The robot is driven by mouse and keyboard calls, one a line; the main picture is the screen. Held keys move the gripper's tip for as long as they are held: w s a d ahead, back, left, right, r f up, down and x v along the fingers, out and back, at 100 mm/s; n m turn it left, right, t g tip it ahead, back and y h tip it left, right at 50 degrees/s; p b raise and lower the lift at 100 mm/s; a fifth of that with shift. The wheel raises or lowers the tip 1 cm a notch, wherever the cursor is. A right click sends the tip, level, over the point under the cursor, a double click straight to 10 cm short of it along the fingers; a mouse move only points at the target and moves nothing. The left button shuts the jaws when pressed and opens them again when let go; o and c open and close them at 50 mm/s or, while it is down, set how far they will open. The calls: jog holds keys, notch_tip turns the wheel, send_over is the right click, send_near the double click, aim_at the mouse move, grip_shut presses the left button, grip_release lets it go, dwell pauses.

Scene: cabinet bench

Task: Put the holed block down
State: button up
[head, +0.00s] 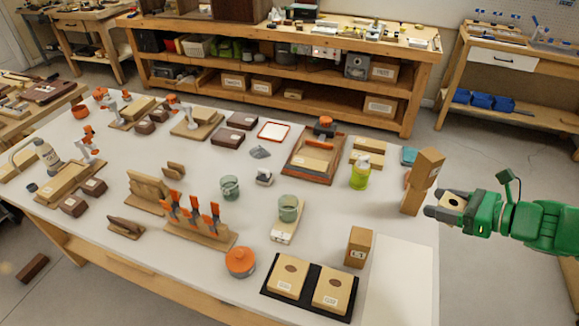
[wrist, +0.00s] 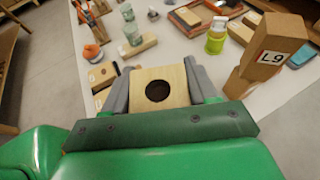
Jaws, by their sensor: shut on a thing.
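The holed block (wrist: 140,88) is a pale wooden block with a round dark hole in its face. My gripper (head: 451,204) is green with grey fingers and is shut on the block, one finger on each side. In the head view the holed block (head: 454,202) shows between the fingers, just past the right edge of the white table (head: 330,215). The wrist view shows the block's holed face between the grey fingers (wrist: 159,88). Its underside is hidden.
A stack of tan boxes (head: 425,168), the upper one tilted, stands at the table's right edge close to my gripper. Box L3 (head: 359,247) and a black tray (head: 265,290) with two blocks stand nearer the front. A pale bare panel (head: 400,285) lies at the front right corner.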

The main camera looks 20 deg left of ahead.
jog(key=shift+w+a+f, duration=0.25)
jog(key=shift+w+a, duration=0.05)
jog(key=shift+w, duration=0.3)
jog(key=w+a+f+n+g, duration=0.1)
jog(key=w+a+g, duration=0.1)
jog(key=w+a, duration=0.45)
jog(key=w+a+n+g, duration=0.1)
jog(key=w+a+n, duration=0.15)
jog(key=a, duration=0.75)
jog(key=w+a+f+n+g, duration=0.1)
jog(key=w+a+g, duration=0.1)
jog(key=w+a, duration=0.5)
jog(key=s+a+r+n+g, duration=0.15)
jog(key=s+a, duration=0.25)
jog(key=a, duration=0.8)
jog(key=s+a+n+g, duration=0.2)
jog(key=s+a, duration=0.2)
jog(key=a, duration=0.8)
jog(key=s+a+r+n+g, duration=0.15)
jog(key=s+a, duration=0.25)
jog(key=a, duration=0.8)
send_over(213, 173)
jog(key=shift+m+g, duration=0.25)
jog(key=shift+g, duration=0.05)
jog(key=shift+f, duration=10.9)
jog(key=shift+d+f, duration=0.1)
jog(key=shift+f, duration=1.35)
